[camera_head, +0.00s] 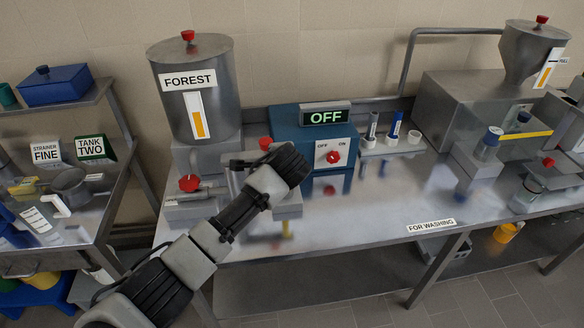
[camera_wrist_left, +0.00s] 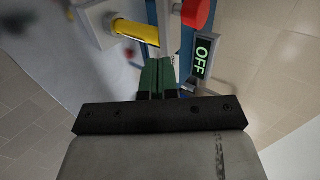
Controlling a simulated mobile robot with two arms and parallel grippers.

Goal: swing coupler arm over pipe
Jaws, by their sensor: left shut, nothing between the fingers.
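My left arm reaches in from the lower left in the head view. Its wrist hides the gripper fingers there. In the left wrist view the green fingers of my left gripper (camera_wrist_left: 158,66) are together with nothing between them. Ahead of them a yellow cylinder (camera_wrist_left: 135,30) sticks out of a pale block (camera_wrist_left: 92,22), and a red knob (camera_wrist_left: 197,12) is beside it. In the head view a grey block (camera_head: 288,207) with a yellow piece below (camera_head: 287,230) shows beside my wrist. I cannot tell which part is the coupler arm.
The FOREST tank (camera_head: 195,110) stands behind my arm. A blue control box (camera_head: 285,120) shows OFF, with a red switch (camera_head: 333,157). The steel bench (camera_head: 400,205) has clear room in the middle.

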